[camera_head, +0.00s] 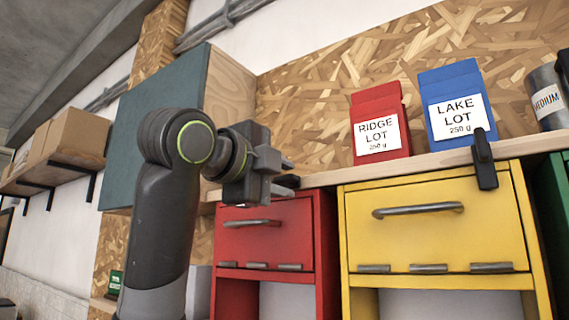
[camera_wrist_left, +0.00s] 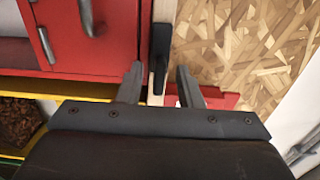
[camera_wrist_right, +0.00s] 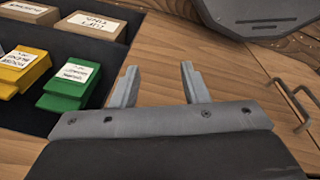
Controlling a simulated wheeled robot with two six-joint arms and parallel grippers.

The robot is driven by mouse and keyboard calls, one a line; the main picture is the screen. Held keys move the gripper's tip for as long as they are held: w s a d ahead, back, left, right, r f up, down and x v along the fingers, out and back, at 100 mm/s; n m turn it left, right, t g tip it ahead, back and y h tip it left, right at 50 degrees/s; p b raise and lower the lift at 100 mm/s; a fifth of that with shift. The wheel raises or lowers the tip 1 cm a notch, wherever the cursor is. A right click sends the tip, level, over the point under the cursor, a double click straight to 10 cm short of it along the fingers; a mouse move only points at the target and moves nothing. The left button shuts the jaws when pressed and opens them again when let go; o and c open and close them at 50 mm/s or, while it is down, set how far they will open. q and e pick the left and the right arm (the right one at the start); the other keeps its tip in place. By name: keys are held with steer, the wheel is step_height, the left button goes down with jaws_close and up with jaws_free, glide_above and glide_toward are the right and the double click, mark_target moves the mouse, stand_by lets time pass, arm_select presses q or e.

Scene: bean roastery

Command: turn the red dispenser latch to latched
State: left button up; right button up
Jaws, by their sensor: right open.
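The red dispenser (camera_head: 300,228) hangs below a wooden shelf, its front door closed. Its black latch (camera_head: 288,181) lies along the shelf edge, partly hidden by my left gripper (camera_head: 289,177). In the left wrist view, the latch (camera_wrist_left: 160,52) lies lengthwise along the pale shelf edge. My left gripper (camera_wrist_left: 160,82) is open there. Its fingertips are either side of the latch's line, near its end, and I cannot tell whether they touch it. My right gripper (camera_wrist_right: 158,80) is open and empty, away from the dispensers over a wooden top.
A yellow dispenser (camera_head: 435,240) has its black latch (camera_head: 484,160) hanging down. A red bag (camera_head: 380,112), a blue bag (camera_head: 443,85) and a grey can (camera_head: 547,97) stand on the shelf. Green packets (camera_wrist_right: 70,86) lie in a dark tray below.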

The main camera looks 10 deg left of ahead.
arm_select(q)
steer(key=shift+w+d, duration=0.25)
steer(key=shift+w, duration=0.25)
steer(key=shift+w+f, duration=0.1)
arm_select(e)
steer(key=shift+s+d+r, duration=0.3)
steer(key=shift+s, duration=0.1)
arm_select(q)
jaws_close()
